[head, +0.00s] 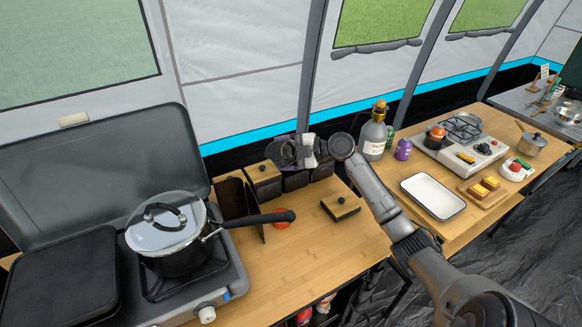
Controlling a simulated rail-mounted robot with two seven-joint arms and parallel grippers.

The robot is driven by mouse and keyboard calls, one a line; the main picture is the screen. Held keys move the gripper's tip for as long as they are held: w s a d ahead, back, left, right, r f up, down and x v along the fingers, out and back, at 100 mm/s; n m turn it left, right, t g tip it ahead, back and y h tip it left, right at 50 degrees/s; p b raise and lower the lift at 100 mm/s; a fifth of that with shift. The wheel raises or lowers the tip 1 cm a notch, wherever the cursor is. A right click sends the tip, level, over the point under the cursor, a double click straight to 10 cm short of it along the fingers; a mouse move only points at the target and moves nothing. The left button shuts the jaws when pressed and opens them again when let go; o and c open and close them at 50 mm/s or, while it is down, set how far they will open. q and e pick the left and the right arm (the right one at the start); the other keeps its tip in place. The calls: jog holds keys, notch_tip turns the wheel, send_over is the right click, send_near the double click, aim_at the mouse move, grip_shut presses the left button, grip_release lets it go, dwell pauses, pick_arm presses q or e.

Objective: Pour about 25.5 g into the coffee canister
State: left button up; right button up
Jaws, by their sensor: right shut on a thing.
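My right gripper (308,151) is above the back of the wooden counter, its arm reaching in from the lower right. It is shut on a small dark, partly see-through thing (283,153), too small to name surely. Just below and behind it stand several dark square canisters; the left one (264,186) has a wooden lid with a black knob. The others (296,182) are partly covered by the gripper, and I cannot read which is the coffee canister. My left gripper is not in view.
A lidded black pot (178,245) sits on the stove at left, its handle (262,218) reaching over the counter. A dark upright panel (232,208) and a red item (281,225) are nearby. The front counter is clear.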

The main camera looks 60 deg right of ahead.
jog(key=shift+d+r, duration=0.15)
jog(key=shift+w+d+r+m, duration=0.1)
jog(key=shift+d+r+m, duration=0.1)
jog(key=shift+m, duration=0.1)
dwell(0.6)
jog(key=shift+d+r+b, duration=0.1)
jog(key=shift+d+b, duration=0.05)
jog(key=shift+b, duration=0.15)
dwell(0.5)
jog(key=shift+w+d+r+m+y, duration=0.1)
jog(key=shift+d+r+m+y, duration=0.15)
jog(key=shift+m, duration=0.25)
dwell(0.5)
jog(key=shift+f, duration=0.1)
